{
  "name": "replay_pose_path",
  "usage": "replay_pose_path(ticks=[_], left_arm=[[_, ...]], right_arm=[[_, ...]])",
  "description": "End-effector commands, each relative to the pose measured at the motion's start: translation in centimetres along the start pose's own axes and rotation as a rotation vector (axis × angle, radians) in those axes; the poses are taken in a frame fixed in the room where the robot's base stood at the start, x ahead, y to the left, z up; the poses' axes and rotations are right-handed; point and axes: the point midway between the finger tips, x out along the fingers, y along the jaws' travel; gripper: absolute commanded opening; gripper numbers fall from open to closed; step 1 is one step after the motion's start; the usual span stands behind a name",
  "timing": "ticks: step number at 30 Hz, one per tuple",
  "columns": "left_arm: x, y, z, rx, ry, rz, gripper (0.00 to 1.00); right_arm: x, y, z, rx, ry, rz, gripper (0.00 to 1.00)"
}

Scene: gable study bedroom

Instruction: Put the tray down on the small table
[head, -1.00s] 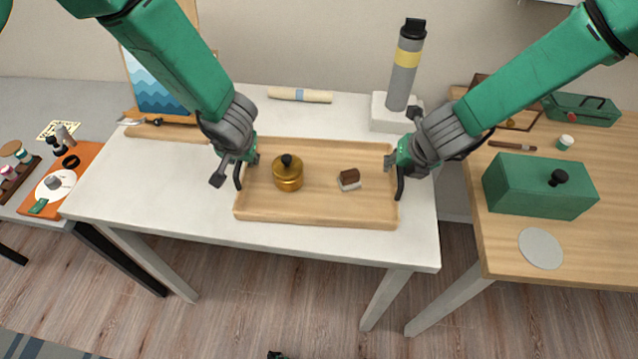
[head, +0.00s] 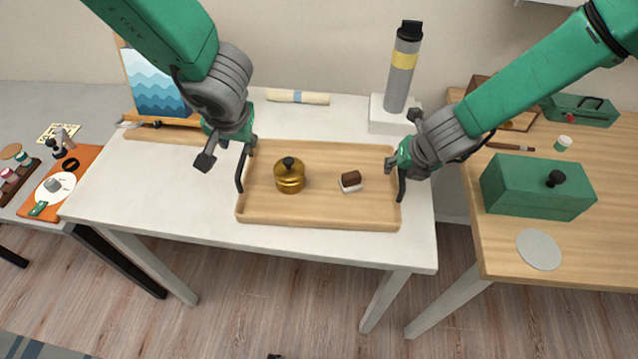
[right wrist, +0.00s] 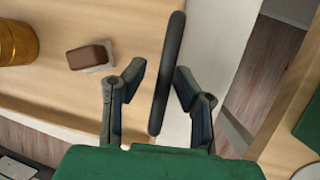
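The wooden tray (head: 320,222) lies flat on the small white table (head: 150,215), with a black handle at each short end. A brass lidded pot (head: 290,178) and a brown block on a pale base (head: 350,181) are on it. My left gripper (head: 226,156) is open and empty, above the tray's left handle (head: 240,172). My right gripper (head: 405,165) is at the right handle (head: 401,186). In the right wrist view its fingers (right wrist: 160,82) are apart, on either side of the dark handle (right wrist: 168,75), with a gap showing on one side.
A grey bottle (head: 404,70) on a white block (head: 388,118) stands behind the tray's right end. A rolled cloth (head: 298,97) and a wave picture on an easel (head: 155,85) are at the back. A wooden desk with a green box (head: 535,188) is at right.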

Motion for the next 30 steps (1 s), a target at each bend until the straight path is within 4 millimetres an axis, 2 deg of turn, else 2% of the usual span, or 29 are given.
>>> replay_pose_path(ticks=[5,12,18,24,30], left_arm=[[-0.3,-0.1,0.1,0.001,-0.001,0.001,0.26],[-0.2,-0.3,0.1,-0.001,-0.001,0.003,0.26],[-0.2,-0.3,0.1,0.000,-0.001,0.002,0.26],[-0.2,-0.1,0.0,0.001,-0.001,0.001,0.26],[-0.2,-0.1,0.0,0.001,0.000,0.001,0.26]], right_arm=[[-1.7,0.2,0.1,0.000,-0.002,-0.001,0.26],[-6.8,0.6,0.1,-0.003,-0.004,-0.004,0.26],[-10.2,0.8,0.1,-0.004,-0.002,-0.005,0.26],[-11.7,0.7,0.1,-0.002,0.000,-0.005,0.26],[-11.8,0.6,0.0,-0.001,0.001,-0.005,0.26]])
